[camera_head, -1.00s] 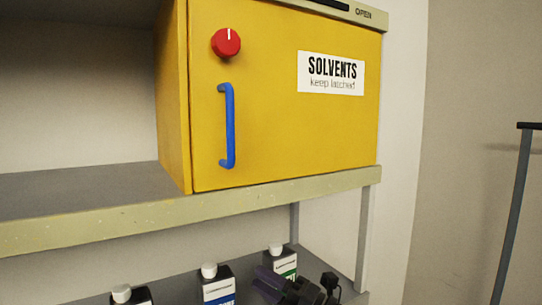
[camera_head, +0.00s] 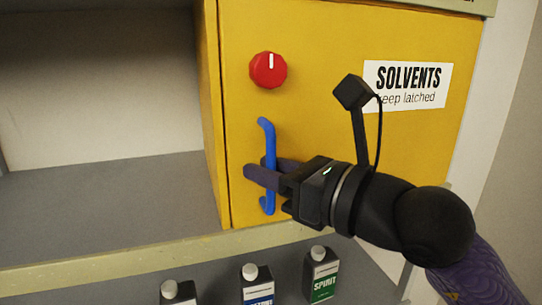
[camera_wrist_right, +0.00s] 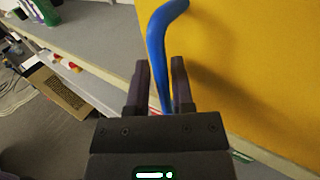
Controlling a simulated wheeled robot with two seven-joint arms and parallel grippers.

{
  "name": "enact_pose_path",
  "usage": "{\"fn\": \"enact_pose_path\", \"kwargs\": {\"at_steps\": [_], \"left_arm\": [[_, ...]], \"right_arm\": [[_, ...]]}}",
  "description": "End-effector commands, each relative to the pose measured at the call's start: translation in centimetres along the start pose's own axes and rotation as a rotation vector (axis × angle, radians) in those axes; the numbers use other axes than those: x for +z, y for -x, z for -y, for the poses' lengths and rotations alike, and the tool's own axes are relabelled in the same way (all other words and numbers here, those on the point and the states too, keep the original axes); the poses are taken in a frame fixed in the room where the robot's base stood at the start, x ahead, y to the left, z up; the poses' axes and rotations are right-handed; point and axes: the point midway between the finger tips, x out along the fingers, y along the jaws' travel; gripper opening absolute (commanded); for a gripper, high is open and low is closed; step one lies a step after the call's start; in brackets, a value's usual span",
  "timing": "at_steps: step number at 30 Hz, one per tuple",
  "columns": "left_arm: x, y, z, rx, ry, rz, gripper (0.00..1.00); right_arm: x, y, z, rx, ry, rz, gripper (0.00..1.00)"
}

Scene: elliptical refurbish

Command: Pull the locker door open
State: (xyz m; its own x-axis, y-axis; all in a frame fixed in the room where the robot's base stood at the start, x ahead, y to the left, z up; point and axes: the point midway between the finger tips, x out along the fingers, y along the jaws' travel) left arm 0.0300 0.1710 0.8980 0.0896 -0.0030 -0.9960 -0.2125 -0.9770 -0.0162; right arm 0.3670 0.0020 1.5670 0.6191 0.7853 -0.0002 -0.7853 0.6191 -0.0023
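The yellow locker door (camera_head: 330,140) has a "SOLVENTS keep latched" label (camera_head: 405,85) and looks flush with its frame. A red knob (camera_head: 268,70) with an upright white mark sits at its upper left. Below it is the vertical blue handle (camera_head: 266,135), also large in the right wrist view (camera_wrist_right: 156,40). My right gripper (camera_head: 268,174) reaches in from the right, its dark fingers on either side of the handle's lower middle. My left gripper is out of view.
A grey shelf (camera_head: 110,200) with a pale front edge (camera_head: 130,254) runs left of and under the locker. Bottles, including a SPIRIT one (camera_head: 321,275), stand on a lower shelf. The shelf left of the locker is clear.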

Motion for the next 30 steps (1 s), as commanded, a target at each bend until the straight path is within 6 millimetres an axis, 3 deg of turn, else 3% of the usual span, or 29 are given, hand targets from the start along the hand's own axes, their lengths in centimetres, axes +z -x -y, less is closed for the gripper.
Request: {"fn": "enact_pose_path", "kwargs": {"at_steps": [5, 9, 30], "left_arm": [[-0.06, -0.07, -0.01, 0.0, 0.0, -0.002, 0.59], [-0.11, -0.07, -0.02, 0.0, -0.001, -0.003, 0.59], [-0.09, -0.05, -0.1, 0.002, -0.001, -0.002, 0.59]], "right_arm": [[-0.07, 0.01, 0.02, 0.0, -0.001, 0.0, 0.27], [-0.06, 0.02, 0.03, 0.0, -0.001, 0.0, 0.0], [0.0, 0.05, 0.04, 0.0, -0.001, 0.001, 0.0]]}}
